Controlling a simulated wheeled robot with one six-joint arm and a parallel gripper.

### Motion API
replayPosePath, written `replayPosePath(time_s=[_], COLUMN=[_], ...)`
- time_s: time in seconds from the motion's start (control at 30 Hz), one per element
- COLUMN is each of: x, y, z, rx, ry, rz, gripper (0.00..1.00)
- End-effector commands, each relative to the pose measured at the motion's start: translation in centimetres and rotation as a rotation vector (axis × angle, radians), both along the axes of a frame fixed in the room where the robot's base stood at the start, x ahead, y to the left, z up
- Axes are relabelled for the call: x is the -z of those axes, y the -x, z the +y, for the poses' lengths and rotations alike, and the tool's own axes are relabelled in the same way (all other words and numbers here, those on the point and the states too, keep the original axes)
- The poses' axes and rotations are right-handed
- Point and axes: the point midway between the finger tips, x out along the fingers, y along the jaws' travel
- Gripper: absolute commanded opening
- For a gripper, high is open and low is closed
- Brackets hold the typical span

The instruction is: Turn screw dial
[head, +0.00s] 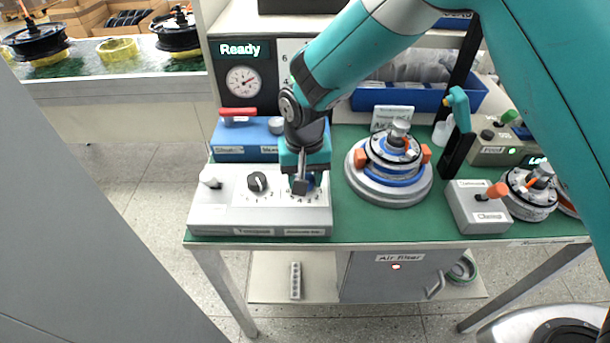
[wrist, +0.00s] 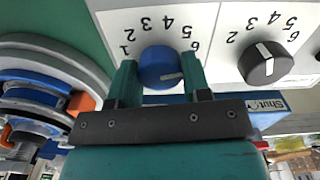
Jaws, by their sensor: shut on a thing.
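The white control box (head: 215,208) stands at the left front of the green bench. In the wrist view, its blue screw dial (wrist: 158,66) sits between the fingers of my gripper (wrist: 157,72), one finger on each side. The dial's white mark points right and slightly down, towards the 6 side of the printed scale. In the head view, my gripper (head: 302,185) reaches down to the right part of the box and mostly hides the dial. A black dial (head: 257,181) sits left of it; it also shows in the wrist view (wrist: 265,62), with its mark pointing up-left.
A round hub motor fixture (head: 390,170) stands close on the right, with a clamp box (head: 478,205) beyond.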

Motion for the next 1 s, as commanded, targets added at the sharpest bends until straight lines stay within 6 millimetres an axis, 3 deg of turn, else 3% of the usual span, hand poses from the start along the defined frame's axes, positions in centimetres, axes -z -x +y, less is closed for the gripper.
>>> replayPosePath(time_s=[0.13, 0.17, 0.23, 0.27, 0.53, 0.67, 0.77, 1.0], x=[-0.1, -0.1, -0.1, -0.1, -0.1, -1.1, -2.9, -9.0], y=[-0.1, -0.1, -0.1, -0.1, 0.0, -0.1, -0.1, -0.1], z=[0.0, 0.0, 0.0, 0.0, 0.0, 0.1, 0.1, 0.0], rx=[0.001, 0.001, 0.001, 0.0, -0.001, -0.001, -0.001, -0.001], ry=[-0.001, -0.001, -0.001, -0.001, -0.001, -0.002, -0.003, -0.003], rz=[-0.002, -0.002, -0.002, -0.002, -0.001, -0.003, -0.005, -0.006], gripper=[0.2, 0.51, 0.67, 0.69, 0.69, 0.69, 0.69, 0.69])
